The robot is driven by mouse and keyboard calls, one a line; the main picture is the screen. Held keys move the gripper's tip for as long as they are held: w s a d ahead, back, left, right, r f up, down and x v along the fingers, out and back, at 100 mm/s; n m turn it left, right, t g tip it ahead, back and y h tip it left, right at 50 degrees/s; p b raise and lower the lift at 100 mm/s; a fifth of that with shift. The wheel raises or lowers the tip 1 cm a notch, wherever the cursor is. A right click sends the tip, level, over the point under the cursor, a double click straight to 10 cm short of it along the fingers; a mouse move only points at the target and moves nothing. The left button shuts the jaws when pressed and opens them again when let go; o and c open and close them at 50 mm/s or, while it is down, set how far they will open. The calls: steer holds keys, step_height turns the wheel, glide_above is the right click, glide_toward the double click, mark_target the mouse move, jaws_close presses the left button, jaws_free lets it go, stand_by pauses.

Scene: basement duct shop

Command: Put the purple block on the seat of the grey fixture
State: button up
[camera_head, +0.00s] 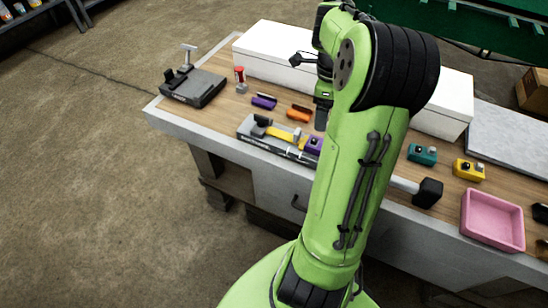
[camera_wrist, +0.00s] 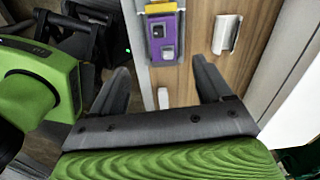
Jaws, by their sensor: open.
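The purple block (camera_head: 314,145) is at the right end of the grey fixture (camera_head: 248,134) on the bench, beside the fixture's yellow bar (camera_head: 285,138). In the wrist view the purple block (camera_wrist: 167,38) lies over a grey part of the fixture (camera_wrist: 140,30), with a bit of yellow at its top edge; I cannot tell how fully it rests in the seat. My gripper (camera_head: 321,120) is over the bench behind the block, partly hidden by my arm. In the wrist view my gripper (camera_wrist: 159,68) is open and empty, its fingers spread with the block beyond them, apart from it.
A dark device (camera_head: 193,87) stands far left. Right are teal (camera_head: 422,154) and yellow blocks (camera_head: 469,170) and a pink tray (camera_head: 492,220). White boxes (camera_head: 278,50) line the back.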

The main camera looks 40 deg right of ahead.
steer(key=a+r+n+t+h, duration=0.1)
steer(key=a+r+n, duration=0.2)
steer(key=a+n, duration=0.45)
steer(key=a+r+n+t+h, duration=0.1)
steer(key=a+r+n, duration=0.4)
steer(key=a, duration=0.4)
steer(key=s+a+f+n+t+y, duration=0.1)
steer(key=s+a+n, duration=0.3)
steer(key=n, duration=0.5)
steer(key=s+a+n+t+y, duration=0.1)
steer(key=s+a+n+t, duration=0.1)
steer(key=s+a+n, duration=0.3)
steer(key=a+n, duration=0.3)
steer(key=a, duration=0.1)
steer(key=shift+f+n+t, duration=0.3)
steer(key=shift+f+n, duration=0.05)
steer(key=shift+f, duration=0.05)
steer(key=shift+s+a, duration=0.1)
steer(key=shift+a, duration=0.05)
